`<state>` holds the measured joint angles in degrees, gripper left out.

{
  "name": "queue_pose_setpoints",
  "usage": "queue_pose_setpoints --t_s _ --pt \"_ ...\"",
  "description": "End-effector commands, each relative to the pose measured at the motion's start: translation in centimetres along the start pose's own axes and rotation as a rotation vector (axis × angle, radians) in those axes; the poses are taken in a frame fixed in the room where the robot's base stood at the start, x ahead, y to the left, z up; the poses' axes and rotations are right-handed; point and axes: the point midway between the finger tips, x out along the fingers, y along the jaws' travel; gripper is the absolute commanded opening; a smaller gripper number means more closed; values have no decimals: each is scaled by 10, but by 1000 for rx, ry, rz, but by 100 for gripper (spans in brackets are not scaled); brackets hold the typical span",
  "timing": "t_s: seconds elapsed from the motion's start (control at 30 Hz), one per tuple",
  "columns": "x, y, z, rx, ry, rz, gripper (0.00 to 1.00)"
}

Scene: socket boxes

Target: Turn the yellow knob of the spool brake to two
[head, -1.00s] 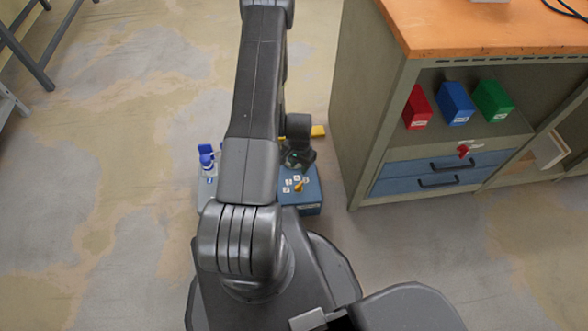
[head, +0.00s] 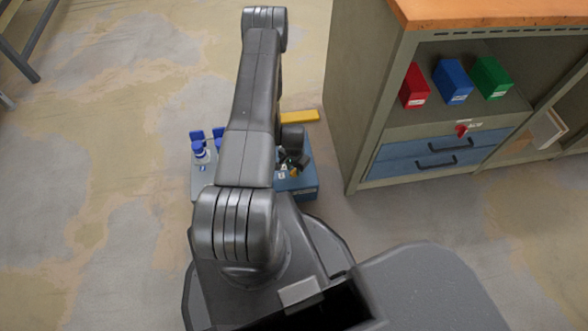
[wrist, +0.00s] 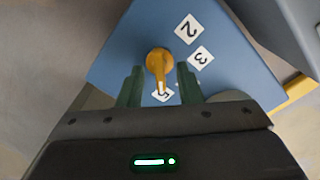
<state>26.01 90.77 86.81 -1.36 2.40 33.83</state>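The spool brake is a blue box (head: 303,191) on the floor beside my arm; it fills much of the wrist view (wrist: 120,40). Its yellow knob (wrist: 158,60) has a lever pointing toward the bottom of the wrist view, over a partly covered label (wrist: 162,95) that looks like 5. White labels 2 (wrist: 188,29) and 3 (wrist: 201,57) are up and to the right of the lever. My gripper (wrist: 160,76) is open, one finger on each side of the lever, with gaps showing. In the head view my gripper (head: 292,159) hides most of the knob.
A workbench (head: 350,110) stands close on the right, with red, blue and green boxes on its shelf and blue drawers below. Blue-capped bottles (head: 200,150) stand left of my arm. A yellow bar (head: 300,117) lies behind the box.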

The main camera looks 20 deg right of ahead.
Motion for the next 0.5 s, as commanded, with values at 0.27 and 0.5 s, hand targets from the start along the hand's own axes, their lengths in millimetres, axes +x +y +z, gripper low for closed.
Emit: queue_pose_setpoints --t_s 0.27,0.5 --pt "4 0 0 0 0 0 32" --pt "4 0 0 0 0 0 0"
